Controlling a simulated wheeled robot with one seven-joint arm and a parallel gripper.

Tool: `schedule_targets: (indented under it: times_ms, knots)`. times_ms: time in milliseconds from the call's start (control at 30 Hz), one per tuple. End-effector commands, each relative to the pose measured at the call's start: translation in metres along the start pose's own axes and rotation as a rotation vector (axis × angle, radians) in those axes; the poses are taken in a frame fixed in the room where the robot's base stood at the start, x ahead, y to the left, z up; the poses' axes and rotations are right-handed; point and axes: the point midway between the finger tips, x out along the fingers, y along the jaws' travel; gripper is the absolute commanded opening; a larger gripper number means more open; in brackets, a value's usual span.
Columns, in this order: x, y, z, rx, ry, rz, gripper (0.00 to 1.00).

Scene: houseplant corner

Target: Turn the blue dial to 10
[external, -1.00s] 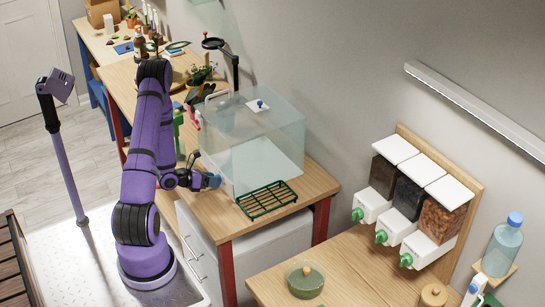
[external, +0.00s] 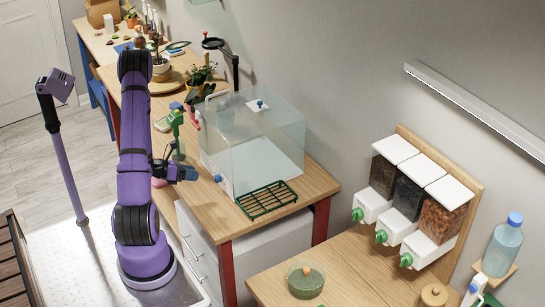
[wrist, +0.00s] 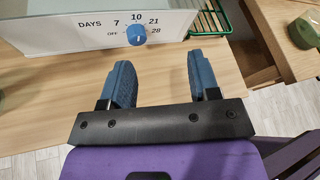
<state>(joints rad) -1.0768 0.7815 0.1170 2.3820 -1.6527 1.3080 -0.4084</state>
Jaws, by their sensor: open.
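The blue dial (wrist: 137,35) is on the white front panel of a clear glass case (external: 250,150). In the wrist view the panel reads DAYS, with OFF, 7, 10, 21 and 28 around the dial. The dial also shows in the external view (external: 217,178). My gripper (wrist: 163,70) is open and empty, its blue fingers apart from the dial and short of the panel. In the external view my gripper (external: 192,173) is left of the dial.
A green wire rack (external: 267,198) lies on the wooden bench right of the case. A green spray bottle (external: 176,122) and potted plants stand behind my arm. Bare bench top (wrist: 60,80) lies in front of the panel.

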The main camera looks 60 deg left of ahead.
Motion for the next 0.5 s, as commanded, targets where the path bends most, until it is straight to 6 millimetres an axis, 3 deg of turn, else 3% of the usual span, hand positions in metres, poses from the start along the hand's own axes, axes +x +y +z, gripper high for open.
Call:
schedule_targets:
  times_ms: [500]
  knots:
    - [0.024, -0.07, 0.052, 0.294, 0.106, -0.223, 0.56]
